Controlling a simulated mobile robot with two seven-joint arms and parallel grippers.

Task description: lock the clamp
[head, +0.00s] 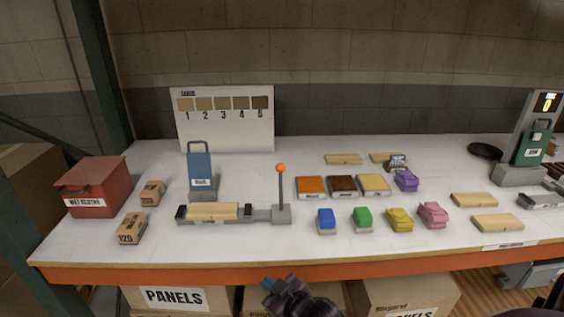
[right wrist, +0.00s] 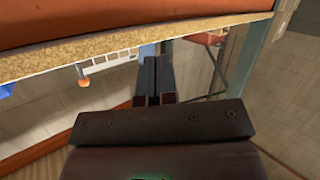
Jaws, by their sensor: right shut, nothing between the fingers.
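The clamp (head: 263,215) is a grey fixture on the white table, left of centre in the head view. A light wooden panel (head: 212,211) lies in it between two dark jaws. Its lever (head: 280,190) stands upright at the right end, with an orange knob (head: 281,168) on top. An orange knob also shows small in the right wrist view (right wrist: 84,83). My right gripper (head: 272,284) is low at the front, apart from the clamp. In the right wrist view its dark fingers (right wrist: 153,68) are together and empty. My left gripper is not in view.
The table's orange front edge (head: 200,275) lies between my right gripper and the clamp. A blue container (head: 200,170) stands behind the clamp. Coloured blocks, such as the blue one (head: 326,219), stand to its right. Sanding blocks (head: 130,229) and a red box (head: 90,185) are left.

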